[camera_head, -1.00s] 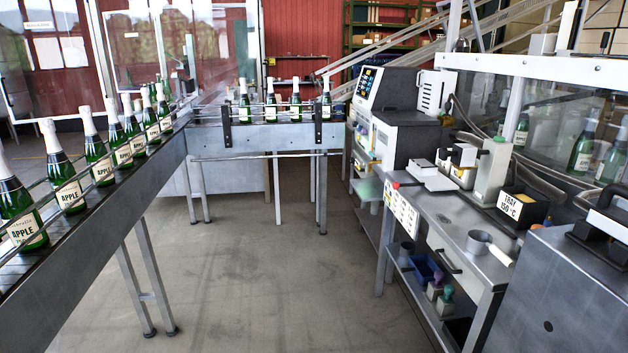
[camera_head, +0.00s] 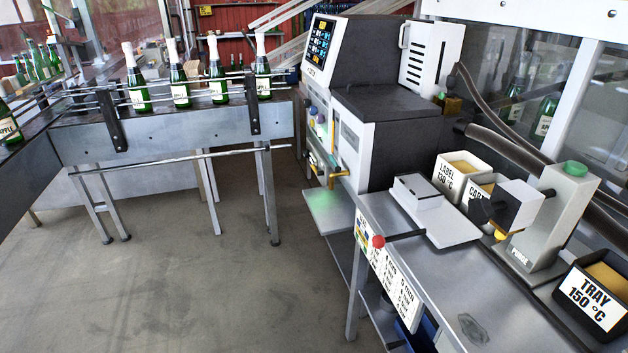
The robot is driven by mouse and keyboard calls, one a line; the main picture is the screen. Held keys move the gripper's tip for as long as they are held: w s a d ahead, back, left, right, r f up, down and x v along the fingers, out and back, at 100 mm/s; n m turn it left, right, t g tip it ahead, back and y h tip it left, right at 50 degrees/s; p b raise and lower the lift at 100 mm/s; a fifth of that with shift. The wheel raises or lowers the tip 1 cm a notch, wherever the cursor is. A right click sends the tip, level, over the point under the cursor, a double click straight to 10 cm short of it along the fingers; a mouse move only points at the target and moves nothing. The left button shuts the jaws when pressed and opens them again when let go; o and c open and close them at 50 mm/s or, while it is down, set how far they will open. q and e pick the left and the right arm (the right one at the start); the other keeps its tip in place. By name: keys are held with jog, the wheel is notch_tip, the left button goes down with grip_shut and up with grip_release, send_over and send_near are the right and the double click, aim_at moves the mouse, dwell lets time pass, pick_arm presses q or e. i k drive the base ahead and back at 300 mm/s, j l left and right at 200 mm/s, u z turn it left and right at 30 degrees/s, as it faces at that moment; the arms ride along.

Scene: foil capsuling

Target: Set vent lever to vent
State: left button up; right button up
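The grey and white machine (camera_head: 385,125) with a dark touch screen (camera_head: 320,42) stands at centre right. On its left-facing side are small round knobs and a yellow lever-like part (camera_head: 338,172) low down near the front corner. A lever with a red ball knob (camera_head: 378,241) sticks out from the press-like device (camera_head: 428,205) on the bench. No label naming a vent lever or its positions is readable, so I cannot tell which part is the vent lever or how it is set. Neither of my grippers is in view.
A conveyor (camera_head: 180,130) with several green bottles runs behind at left. The concrete floor (camera_head: 190,290) left of the bench is clear.

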aim_at(319, 174)
jog(key=i, duration=0.35)
jog(key=i+j+z, duration=0.1)
jog(key=i+j, duration=0.2)
jog(key=i+j+z, duration=0.1)
jog(key=i+j, duration=0.25)
jog(key=i+j+z, duration=0.1)
jog(key=i+j, duration=0.2)
jog(key=i+j+z, duration=0.1)
jog(key=i+j, duration=0.2)
jog(key=j, duration=0.15)
jog(key=i+j+z, duration=0.1)
jog(key=i+j, duration=0.15)
jog(key=j, duration=0.15)
jog(key=i+j+z, duration=0.15)
jog(key=i+j, duration=0.15)
jog(key=j, duration=0.15)
jog(key=i+j+z, duration=0.1)
jog(key=j, duration=0.35)
jog(key=i, duration=0.1)
